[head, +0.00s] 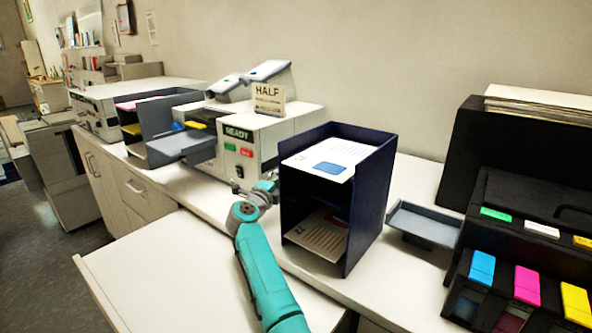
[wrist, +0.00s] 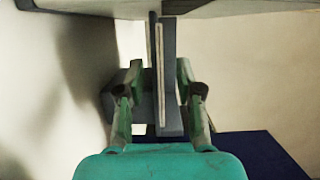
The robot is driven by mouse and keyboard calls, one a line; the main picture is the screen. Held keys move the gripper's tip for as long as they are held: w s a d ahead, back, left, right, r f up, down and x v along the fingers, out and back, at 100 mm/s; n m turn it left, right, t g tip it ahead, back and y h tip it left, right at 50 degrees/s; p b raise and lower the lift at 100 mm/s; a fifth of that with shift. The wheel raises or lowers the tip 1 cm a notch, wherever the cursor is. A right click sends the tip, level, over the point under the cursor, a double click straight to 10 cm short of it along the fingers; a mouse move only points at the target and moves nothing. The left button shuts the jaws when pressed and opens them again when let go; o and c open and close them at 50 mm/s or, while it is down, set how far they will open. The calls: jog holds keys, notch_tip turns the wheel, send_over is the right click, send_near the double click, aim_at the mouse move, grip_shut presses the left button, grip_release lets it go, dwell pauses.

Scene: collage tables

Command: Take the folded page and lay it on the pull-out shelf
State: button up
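No folded page shows clearly in the head view. In the wrist view a thin pale strip (wrist: 160,70), perhaps a page edge-on, stands against a grey plate (wrist: 170,75) between my fingers. My gripper (wrist: 159,80) has its two fingers apart, one on each side of these, with gaps visible; I see no firm contact. In the head view my gripper (head: 238,186) is small and partly hidden, in front of the READY machine (head: 290,125) and left of the dark blue sorter. The white pull-out shelf (head: 150,275) lies at the lower left, bare.
The dark blue sorter (head: 372,200) holds a printed sheet (head: 310,155) on top and another (head: 318,238) below. Right of it are a small grey tray (head: 425,222) and a black printer (head: 520,215) with coloured cartridges. A grey tray unit (head: 155,120) stands further left.

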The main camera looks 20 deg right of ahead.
grip_shut()
jog(key=shift+r, duration=0.15)
